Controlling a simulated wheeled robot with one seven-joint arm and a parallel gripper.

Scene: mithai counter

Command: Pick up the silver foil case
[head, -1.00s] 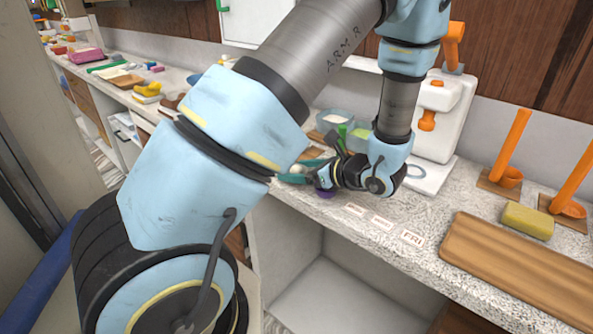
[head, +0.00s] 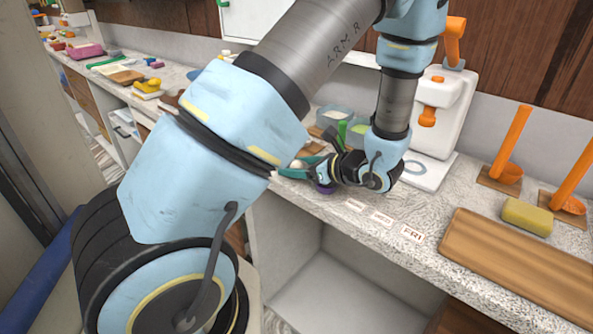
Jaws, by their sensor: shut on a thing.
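My gripper (head: 322,172) is at the counter's front edge, beside a teal dish (head: 295,172) with a small pale round thing (head: 299,164) in it. A small purple item (head: 325,188) shows just under the gripper. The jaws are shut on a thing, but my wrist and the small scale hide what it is. I cannot make out the silver foil case in the head view.
Bowls (head: 338,118) stand behind the gripper, and a white machine with orange parts (head: 440,110) stands behind the wrist. A wooden board (head: 520,262), a yellow sponge-like block (head: 527,217) and orange ladles (head: 510,145) are to the right. Paper labels (head: 382,218) lie along the front edge.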

